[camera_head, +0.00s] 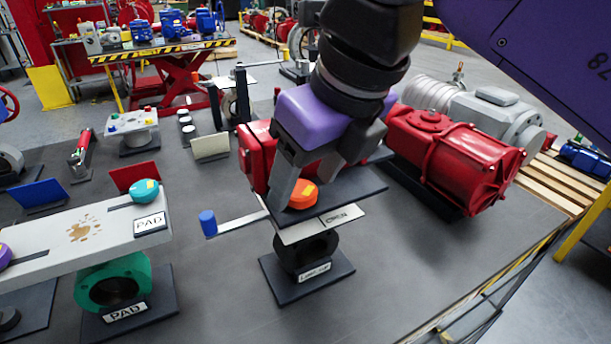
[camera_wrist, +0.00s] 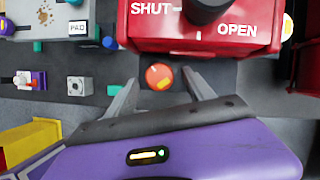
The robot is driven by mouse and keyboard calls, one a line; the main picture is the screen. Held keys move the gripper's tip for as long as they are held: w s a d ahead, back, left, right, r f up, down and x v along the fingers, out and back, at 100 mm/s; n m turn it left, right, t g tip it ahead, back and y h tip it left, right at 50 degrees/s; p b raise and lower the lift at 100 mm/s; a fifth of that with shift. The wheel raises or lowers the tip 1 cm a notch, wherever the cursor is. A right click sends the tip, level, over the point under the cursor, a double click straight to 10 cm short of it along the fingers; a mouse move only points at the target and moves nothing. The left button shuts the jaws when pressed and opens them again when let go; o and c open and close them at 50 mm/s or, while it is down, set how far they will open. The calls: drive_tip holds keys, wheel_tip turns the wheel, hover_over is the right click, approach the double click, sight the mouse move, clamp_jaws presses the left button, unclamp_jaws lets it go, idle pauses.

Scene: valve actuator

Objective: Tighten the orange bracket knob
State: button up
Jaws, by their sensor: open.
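The orange bracket knob (camera_head: 303,194) is a round cap with a yellow mark. It sits on a dark flat bracket plate (camera_head: 345,196) in front of a red actuator box (camera_head: 257,155). My gripper (camera_head: 306,186) is open above the plate, with its fingers pointing down around the knob. In the wrist view the knob (camera_wrist: 158,76) shows between the two fingertips (camera_wrist: 160,79), with a gap on each side. One finger hides part of the knob's left side in the head view. Whether the fingers reach down to the knob's height is hard to tell.
The red box in the wrist view (camera_wrist: 205,25) is marked SHUT and OPEN and stands close beyond the fingertips. A blue-ended lever (camera_head: 208,222) sticks out at the left. A red motor unit (camera_head: 455,160) stands at the right. A grey PAD bench (camera_head: 70,240) is further left.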

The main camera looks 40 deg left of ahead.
drive_tip(key=shift+a+f, duration=0.15)
drive_tip(key=shift+f, duration=0.2)
clamp_jaws()
drive_tip(key=shift+b, duration=0.35)
drive_tip(key=m+t+b, duration=0.1)
drive_tip(key=m+b, duration=0.1)
drive_tip(key=m, duration=0.1)
drive_tip(key=shift+s+a+f, duration=0.1)
drive_tip(key=shift+f, duration=0.05)
drive_tip(key=shift+s+a+m+t+h+b, duration=0.1)
drive_tip(key=shift+m+t+h+b, duration=0.25)
drive_tip(key=shift+m+b, duration=0.7)
drive_tip(key=shift+s+m+t+h+b, duration=0.15)
drive_tip(key=shift+m+t+b, duration=0.3)
drive_tip(key=shift+m+b, duration=0.55)
drive_tip(key=shift+r+m, duration=0.2)
drive_tip(key=shift+m, duration=0.05)
drive_tip(key=shift+w, duration=0.1)
